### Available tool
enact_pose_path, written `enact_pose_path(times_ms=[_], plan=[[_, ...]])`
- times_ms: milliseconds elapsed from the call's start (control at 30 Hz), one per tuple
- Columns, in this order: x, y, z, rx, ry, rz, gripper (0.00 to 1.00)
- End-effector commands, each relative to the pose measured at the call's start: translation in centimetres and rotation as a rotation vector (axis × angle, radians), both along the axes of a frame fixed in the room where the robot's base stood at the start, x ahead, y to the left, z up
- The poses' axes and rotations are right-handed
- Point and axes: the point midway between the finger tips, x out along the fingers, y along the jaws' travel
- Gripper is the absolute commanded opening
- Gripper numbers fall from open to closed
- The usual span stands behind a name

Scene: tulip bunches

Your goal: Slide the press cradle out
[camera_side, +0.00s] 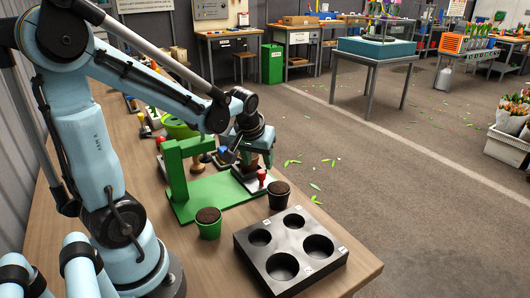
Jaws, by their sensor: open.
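The green press (178,172) stands on the wooden table with its flat green base reaching to the right. The press cradle (252,184) looks like a grey, tray-like part at the right end of that base, with a red knob (262,175) on its near side. My gripper (256,166) is open, above and at the cradle, with its fingers pointing down. A small brown thing shows between or behind the fingers; I cannot tell whether they touch it. The gripper and forearm hide part of the cradle and the press's far side.
A green pot of soil (209,224) and a dark pot of soil (279,195) stand close in front of the press. A black block with round holes (291,250) lies near the table's front right edge. Small coloured-handled tools and a green bowl (181,128) are behind the press.

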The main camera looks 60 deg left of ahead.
Motion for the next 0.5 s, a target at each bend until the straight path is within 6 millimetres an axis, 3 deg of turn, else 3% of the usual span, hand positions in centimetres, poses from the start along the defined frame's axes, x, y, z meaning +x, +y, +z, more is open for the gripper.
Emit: enact_pose_path(times_ms=[500], plan=[[-1.9, -1.5, 5.9, 0.001, -0.001, 0.000, 0.50]])
